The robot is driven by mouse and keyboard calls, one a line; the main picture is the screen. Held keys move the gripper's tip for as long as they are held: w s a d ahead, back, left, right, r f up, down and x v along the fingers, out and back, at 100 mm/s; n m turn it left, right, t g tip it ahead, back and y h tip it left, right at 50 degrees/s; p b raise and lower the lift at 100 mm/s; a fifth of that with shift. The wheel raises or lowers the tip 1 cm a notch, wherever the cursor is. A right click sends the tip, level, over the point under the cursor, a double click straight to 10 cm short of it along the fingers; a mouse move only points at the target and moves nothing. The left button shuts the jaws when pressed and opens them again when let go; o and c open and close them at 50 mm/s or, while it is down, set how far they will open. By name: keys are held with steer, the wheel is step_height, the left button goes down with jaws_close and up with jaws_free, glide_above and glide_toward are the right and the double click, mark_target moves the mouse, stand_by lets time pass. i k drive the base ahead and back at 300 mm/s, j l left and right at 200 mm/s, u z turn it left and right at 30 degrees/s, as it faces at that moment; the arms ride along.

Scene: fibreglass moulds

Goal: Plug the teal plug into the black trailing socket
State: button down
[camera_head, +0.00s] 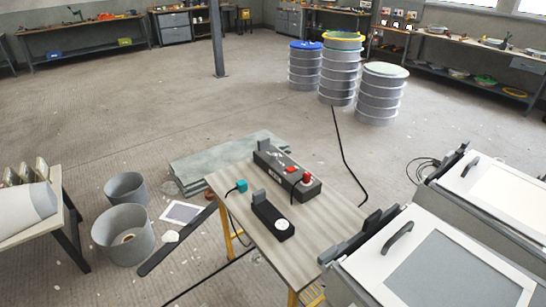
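The small teal plug (241,186) lies near the left edge of the wooden-topped table, with a dark cable running from it over the edge. A black trailing socket (268,216) lies to its right and nearer me, with a round white face (282,224) at its near end and an upright grey piece at its far end. The plug and this socket are apart. My gripper is not in view.
A longer dark block (278,171) with red parts lies further back on the table (310,232). White-lidded boxes (440,275) stand close on the right. Buckets (122,232), a dark bar (175,243) and cables lie on the floor. Drums (382,95) stand behind.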

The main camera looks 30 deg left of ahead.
mark_target(279, 226)
steer(key=u, duration=1.65)
